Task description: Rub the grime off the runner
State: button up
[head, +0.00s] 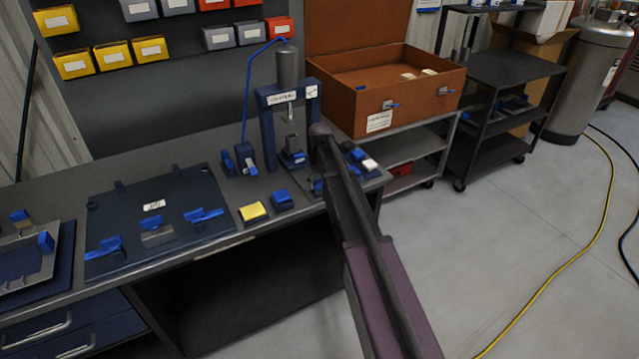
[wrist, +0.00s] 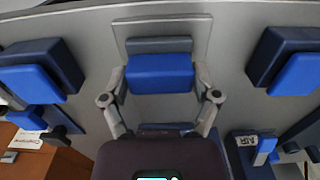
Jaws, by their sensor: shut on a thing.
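My gripper (wrist: 160,80) shows in the wrist view, its two grey fingers closed on the sides of a blue block (wrist: 160,72) with a dark grey layer along its top. A broad grey surface (wrist: 230,30) lies behind the block; I cannot tell whether it is the runner. No grime can be made out. In the head view my arm reaches over the bench beside the blue press (head: 267,97), and hides the gripper and what it holds. A yellow block (head: 252,212) and a blue block (head: 282,200) lie on the bench near the front edge.
A dark fixture plate (head: 185,225) with blue clamps lies on the bench at left. An open brown box (head: 430,108) stands on a cart at right. A dark shelf cart (head: 505,75) and a metal cylinder (head: 590,80) stand behind.

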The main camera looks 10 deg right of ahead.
aim_at(309, 195)
jog(key=shift+f, duration=0.15)
jog(key=shift+c, duration=0.5)
jog(key=shift+s, duration=0.1)
jog(key=shift+a, duration=0.15)
jog(key=shift+s+a, duration=0.3)
jog(key=shift+a, duration=0.6)
jog(key=shift+s+a, duration=0.25)
jog(key=shift+a, duration=0.65)
jog(key=shift+r+p, duration=3.05)
jog(key=shift+r, duration=0.1)
